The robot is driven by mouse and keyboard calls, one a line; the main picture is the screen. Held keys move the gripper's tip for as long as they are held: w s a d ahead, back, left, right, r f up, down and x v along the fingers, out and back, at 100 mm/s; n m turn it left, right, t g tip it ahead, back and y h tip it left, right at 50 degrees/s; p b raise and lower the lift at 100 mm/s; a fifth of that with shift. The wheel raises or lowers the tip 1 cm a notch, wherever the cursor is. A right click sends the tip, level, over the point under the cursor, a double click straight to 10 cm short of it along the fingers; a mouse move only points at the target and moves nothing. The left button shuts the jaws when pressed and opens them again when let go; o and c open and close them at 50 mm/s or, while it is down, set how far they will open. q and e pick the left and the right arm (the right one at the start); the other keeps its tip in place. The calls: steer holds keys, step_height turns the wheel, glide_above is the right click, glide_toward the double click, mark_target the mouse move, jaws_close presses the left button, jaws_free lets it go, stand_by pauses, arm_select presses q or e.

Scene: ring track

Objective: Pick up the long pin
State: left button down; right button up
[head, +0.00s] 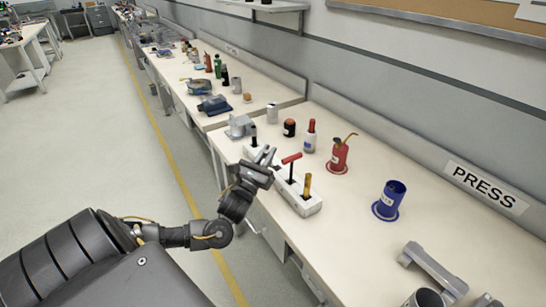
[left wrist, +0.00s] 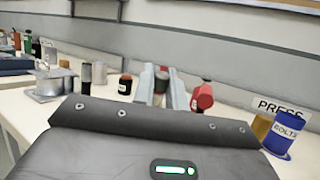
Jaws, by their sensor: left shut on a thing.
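A pale pin block (head: 300,204) stands at the bench's front edge. A red T-handled pin (head: 291,159) and a yellow-brown pin (head: 307,187) stand upright in it; a black pin (head: 254,141) shows at its far end. My left gripper (head: 271,156) is at the block, left of the red handle. Its fingers (left wrist: 162,88) are shut on a dark pin, mostly hidden, which I take to be the long pin. I cannot tell whether it is clear of the block. The red handle (left wrist: 203,97) is just right of the fingers in the left wrist view. My right gripper is not in view.
Behind the block stand a red-topped bottle (head: 310,137), a dark jar (head: 289,128) and a red oil can (head: 339,154). A blue bolts cup (head: 390,200) is to the right, also in the left wrist view (left wrist: 283,134). The bench (head: 350,215) is bare between block and cup.

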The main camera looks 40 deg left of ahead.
arm_select(q)
steer(key=s+d+r+g+p, duration=0.1)
steer(key=s+g, duration=0.1)
steer(key=s, duration=0.7)
steer(key=s+d+r+g+p, duration=0.1)
steer(key=s+d+g+p, duration=0.1)
steer(key=s, duration=0.7)
steer(key=shift+s+d+h, duration=0.15)
steer(key=shift+s+h, duration=0.1)
steer(key=shift+h, duration=0.05)
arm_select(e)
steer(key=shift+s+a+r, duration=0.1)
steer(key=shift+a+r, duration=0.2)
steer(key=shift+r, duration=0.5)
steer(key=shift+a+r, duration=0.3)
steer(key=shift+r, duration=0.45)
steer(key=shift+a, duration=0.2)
